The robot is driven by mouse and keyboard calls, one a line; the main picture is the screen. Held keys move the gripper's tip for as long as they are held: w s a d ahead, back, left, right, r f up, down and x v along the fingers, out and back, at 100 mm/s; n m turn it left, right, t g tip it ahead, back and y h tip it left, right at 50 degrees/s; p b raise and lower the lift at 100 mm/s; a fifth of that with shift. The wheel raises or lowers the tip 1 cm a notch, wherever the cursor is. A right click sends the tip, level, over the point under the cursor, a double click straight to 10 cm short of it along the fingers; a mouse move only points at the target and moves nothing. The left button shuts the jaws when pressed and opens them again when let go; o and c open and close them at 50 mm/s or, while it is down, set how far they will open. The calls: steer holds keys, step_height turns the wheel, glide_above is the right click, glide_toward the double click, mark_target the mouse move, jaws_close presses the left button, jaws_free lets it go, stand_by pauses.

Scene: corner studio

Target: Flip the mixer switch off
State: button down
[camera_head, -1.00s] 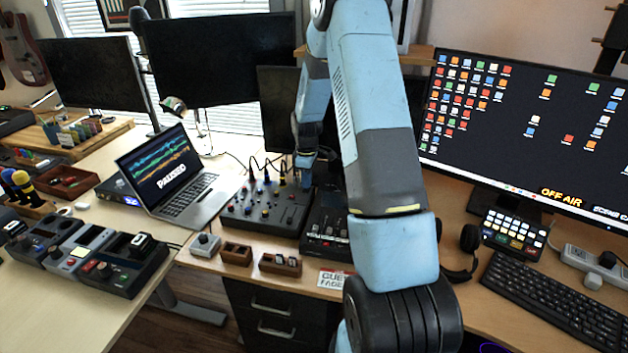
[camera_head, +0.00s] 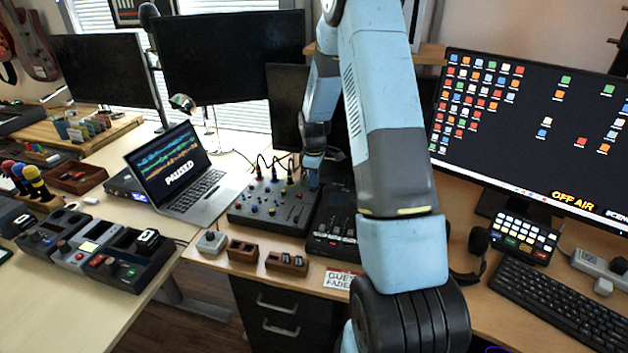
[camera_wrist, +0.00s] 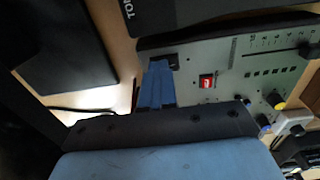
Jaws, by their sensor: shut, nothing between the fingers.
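The mixer (camera_head: 262,217) is a dark grey console with several knobs and faders, on the wooden desk right of the laptop. In the wrist view its panel (camera_wrist: 222,66) fills the upper right. A small red switch (camera_wrist: 207,82) with a pale mark sits on that panel. My gripper (camera_head: 313,160) is at the mixer's back right corner. In the wrist view my gripper (camera_wrist: 160,64) has its blue fingers together and empty, beside a black piece at the panel's edge, left of the red switch. I cannot tell whether the fingertips touch the panel.
A fader unit (camera_head: 332,236) stands close on the mixer's right. Cables rise behind the mixer. The open laptop (camera_head: 180,175) is to its left. A small knob box (camera_head: 211,242) and wooden trays (camera_head: 242,251) stand in front. Dark monitors (camera_head: 233,62) stand behind.

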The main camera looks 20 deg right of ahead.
steer(key=s+a+r+m+t, duration=0.1)
steer(key=s+a+r, duration=0.15)
steer(key=r, duration=0.95)
steer(key=s+a+r+m, duration=0.1)
steer(key=s+r, duration=0.2)
steer(key=r, duration=0.8)
steer(key=s+a+r+m+t, duration=0.1)
steer(key=s+r, duration=0.3)
steer(key=s, duration=0.6)
steer(key=s+a+r+m+t, duration=0.2)
steer(key=s+a+r+m, duration=0.2)
steer(key=s, duration=0.5)
steer(key=s+a+r+m+t, duration=0.1)
steer(key=s+a+r+m, duration=0.2)
steer(key=s, duration=0.7)
steer(key=shift+s+r, duration=0.3)
steer(key=shift+r, duration=0.3)
